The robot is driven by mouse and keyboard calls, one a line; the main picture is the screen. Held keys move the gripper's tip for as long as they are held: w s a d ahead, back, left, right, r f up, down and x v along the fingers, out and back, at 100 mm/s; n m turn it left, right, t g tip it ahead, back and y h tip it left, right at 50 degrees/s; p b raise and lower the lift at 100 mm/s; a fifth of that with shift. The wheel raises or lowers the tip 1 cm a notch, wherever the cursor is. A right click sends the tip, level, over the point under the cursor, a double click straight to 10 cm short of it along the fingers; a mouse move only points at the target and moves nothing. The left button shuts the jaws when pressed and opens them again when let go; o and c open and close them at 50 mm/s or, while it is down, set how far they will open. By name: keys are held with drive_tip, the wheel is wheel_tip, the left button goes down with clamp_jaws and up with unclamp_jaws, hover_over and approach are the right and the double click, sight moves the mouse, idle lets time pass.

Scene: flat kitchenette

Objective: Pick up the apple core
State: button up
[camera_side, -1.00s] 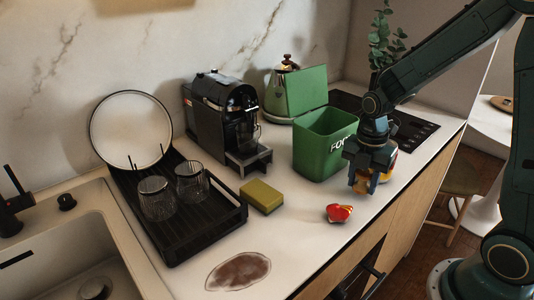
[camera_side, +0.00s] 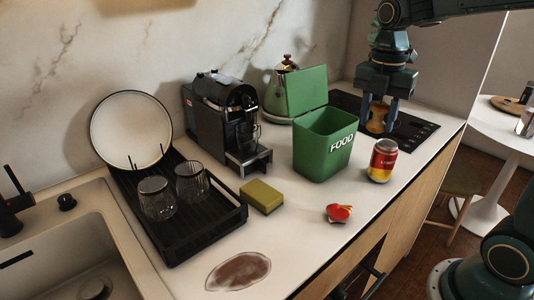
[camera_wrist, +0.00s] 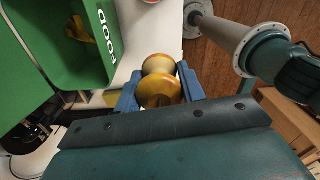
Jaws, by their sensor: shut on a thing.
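The apple core (camera_side: 377,121) is yellow-brown and hourglass-shaped. My gripper (camera_side: 379,116) is shut on it and holds it up, in the side view seen in front of the dark hob, right of the green bin. In the wrist view the apple core (camera_wrist: 160,84) sits between the two blue fingers of my gripper (camera_wrist: 160,92), with its wide ends and narrow middle showing.
A green bin (camera_side: 312,158) marked FOOD stands open; something yellow (camera_wrist: 78,28) lies inside it. A red and yellow can (camera_side: 383,160), a crumpled red piece (camera_side: 339,213) and a sponge (camera_side: 261,196) are on the counter. A brown stain (camera_side: 238,271) is at the front.

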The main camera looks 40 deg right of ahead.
drive_tip(key=shift+r, duration=0.65)
